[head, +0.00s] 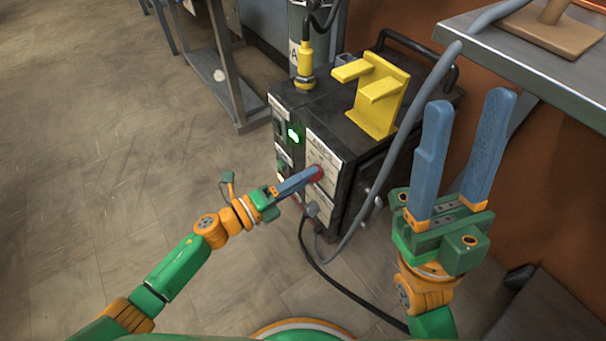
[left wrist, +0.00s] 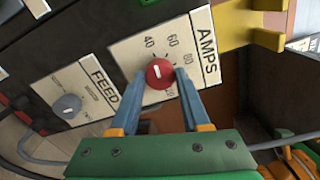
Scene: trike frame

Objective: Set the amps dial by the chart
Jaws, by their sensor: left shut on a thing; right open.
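The red amps dial (left wrist: 160,73) sits on a pale plate (left wrist: 125,47) marked AMPS on the machine's front. Numbers ring it, with 40 and 60 readable above it. Its white mark points roughly up toward the 40; the exact setting is hard to tell. My left gripper (head: 314,173) is shut on the dial, one blue finger on either side, and partly hides it in the head view. My right gripper (head: 469,102) is open and empty, right of the machine. I cannot make out a chart in either view.
A grey FEED knob (left wrist: 68,105) is beside the amps plate. The black machine (head: 345,100) carries a yellow bracket (head: 375,105) and a lit green switch (head: 293,136). A grey hose (head: 405,130) hangs between it and my right gripper. A bench (head: 530,65) stands at upper right.

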